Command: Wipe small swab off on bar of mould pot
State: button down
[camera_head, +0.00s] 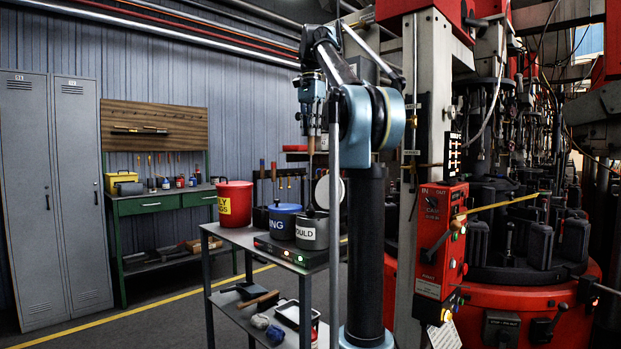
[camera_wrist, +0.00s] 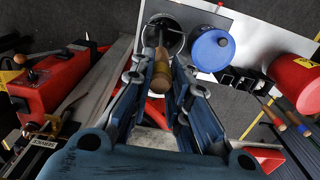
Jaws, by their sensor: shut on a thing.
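My gripper (camera_head: 313,100) is shut on the wooden handle of the small swab (camera_head: 311,145) and holds it upright above the grey mould pot (camera_head: 312,234). In the wrist view, the swab's wooden handle (camera_wrist: 161,76) sits between my fingers, and its dark shaft runs to the mouth of the mould pot (camera_wrist: 178,44). The pot is open, with a pale round lid (camera_head: 323,191) raised behind it. The swab's head is at or in the pot's mouth. I cannot tell whether it touches the bar, which I cannot make out clearly.
A blue lidded pot (camera_head: 284,220) stands left of the mould pot, and a red bucket (camera_head: 235,203) farther left, on the cart top (camera_head: 240,236). A red control box (camera_head: 440,240) and the machine stand to the right. Tools hang in a rack (camera_head: 285,183) behind.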

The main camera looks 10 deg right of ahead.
jog(key=shift+w+a, duration=0.5)
jog(key=shift+w, duration=0.15)
jog(key=shift+w+a, duration=0.45)
jog(key=shift+w, duration=0.15)
jog(key=shift+s+d, duration=0.5)
jog(key=shift+s, duration=0.15)
jog(key=shift+s+d, duration=0.45)
jog(key=shift+s, duration=0.2)
jog(key=shift+r, duration=1.45)
jog(key=shift+w, duration=0.15)
